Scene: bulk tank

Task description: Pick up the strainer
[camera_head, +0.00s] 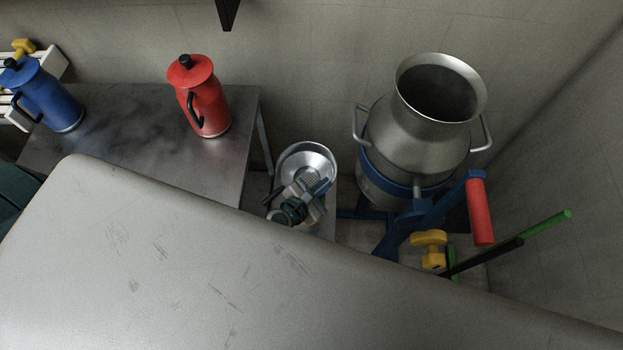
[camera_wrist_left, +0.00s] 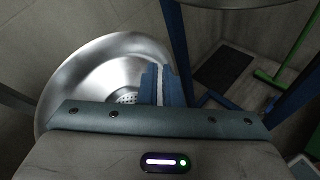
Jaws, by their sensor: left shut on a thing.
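The strainer (camera_head: 305,155) is a shiny metal bowl with a perforated centre. It sits between the metal table and the big can in the head view. In the left wrist view the strainer (camera_wrist_left: 90,70) fills the left half, with its small holes near the fingers. My left gripper (camera_head: 316,186) is at the strainer's near right side, its blue-grey fingers shut on it. The fingers also show in the left wrist view (camera_wrist_left: 161,85), across the bowl's right side. Part of the near rim is hidden by the gripper. My right gripper is not in view.
A large scuffed grey surface (camera_head: 150,260) fills the foreground. A metal table (camera_head: 130,130) holds a red jug (camera_head: 203,95) and a blue jug (camera_head: 45,95). A big metal can (camera_head: 415,140) on a blue stand is right of the strainer, near a red handle (camera_head: 480,212) and green rod (camera_head: 545,223).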

